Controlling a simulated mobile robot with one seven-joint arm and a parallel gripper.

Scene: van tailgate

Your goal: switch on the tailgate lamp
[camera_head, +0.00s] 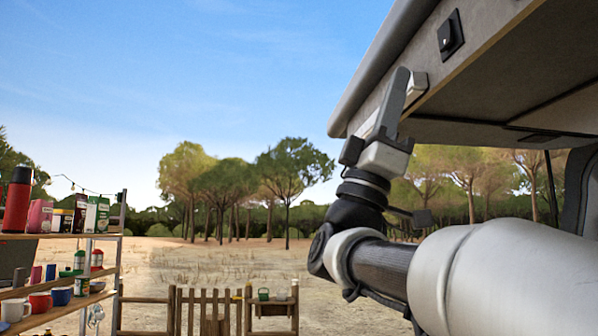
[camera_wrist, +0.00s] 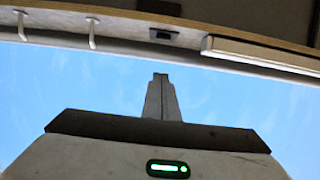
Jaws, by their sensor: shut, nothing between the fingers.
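The raised tailgate (camera_head: 490,70) fills the upper right of the head view. A pale lamp bar (camera_head: 416,88) sits on its underside, partly hidden behind my gripper (camera_head: 402,76). In the wrist view the lamp bar (camera_wrist: 262,54) runs along the upper right and shows no clear glow. A black switch plate (camera_head: 450,34) with a small pale mark is on the tailgate, above and right of my fingertips. A small dark fitting (camera_wrist: 163,35) shows left of the lamp in the wrist view. My gripper (camera_wrist: 160,78) is shut and empty, pointing up; contact with the tailgate cannot be told.
Two white hooks (camera_wrist: 92,32) hang from the tailgate in the wrist view. A shelf (camera_head: 60,236) with mugs, tins and a red flask (camera_head: 17,200) stands at the left. A wooden fence (camera_head: 205,312) is behind. Open air lies left of my arm.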

